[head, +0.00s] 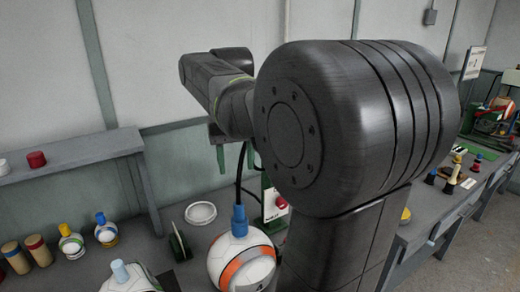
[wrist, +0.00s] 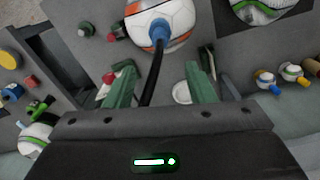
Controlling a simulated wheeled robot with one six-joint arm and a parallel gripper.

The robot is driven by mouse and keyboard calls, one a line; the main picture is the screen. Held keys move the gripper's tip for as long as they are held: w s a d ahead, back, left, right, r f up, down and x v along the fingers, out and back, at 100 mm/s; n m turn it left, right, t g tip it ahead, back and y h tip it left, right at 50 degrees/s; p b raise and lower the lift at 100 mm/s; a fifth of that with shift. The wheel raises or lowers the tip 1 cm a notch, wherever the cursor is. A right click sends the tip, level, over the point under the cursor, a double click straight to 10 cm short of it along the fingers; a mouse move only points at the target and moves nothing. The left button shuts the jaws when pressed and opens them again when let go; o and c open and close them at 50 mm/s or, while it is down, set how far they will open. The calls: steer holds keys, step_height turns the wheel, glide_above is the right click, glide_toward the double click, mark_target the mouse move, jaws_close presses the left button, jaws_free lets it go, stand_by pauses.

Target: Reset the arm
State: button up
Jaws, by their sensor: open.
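My gripper (wrist: 160,84) shows in the wrist view with its two green fingers spread wide apart and nothing between them but a thin dark hose in the background. In the head view its green fingers (head: 235,157) point down near the wall, partly hidden behind my large dark arm joint. The arm is raised and bent over the bench. A white and orange ball (head: 243,264) with a blue nozzle (head: 239,222) on top sits below the gripper. The ball also shows at the top of the wrist view (wrist: 165,24).
A white round dish (head: 200,213) lies on the grey bench beyond the ball. Small bottles (head: 105,231) and wooden cylinders (head: 40,250) stand at the left. A grey shelf (head: 95,150) holds a red cap (head: 37,159). A second bench with small pieces (head: 451,178) is at the right.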

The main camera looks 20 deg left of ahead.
mark_target(239, 204)
step_height(239, 204, down, 14)
steer(key=shift+r, duration=0.1)
steer(key=shift+r+p, duration=0.45)
steer(key=shift+p, duration=0.05)
steer(key=shift+f, duration=0.2)
step_height(239, 204, up, 14)
steer(key=f+b, duration=0.1)
step_height(239, 204, down, 13)
steer(key=shift+f, duration=0.1)
step_height(239, 204, up, 4)
steer(key=p, duration=0.3)
steer(key=shift+f+b, duration=0.2)
steer(key=shift+b, duration=0.5)
steer(key=shift+r+p, duration=0.6)
steer(key=shift+r, duration=0.2)
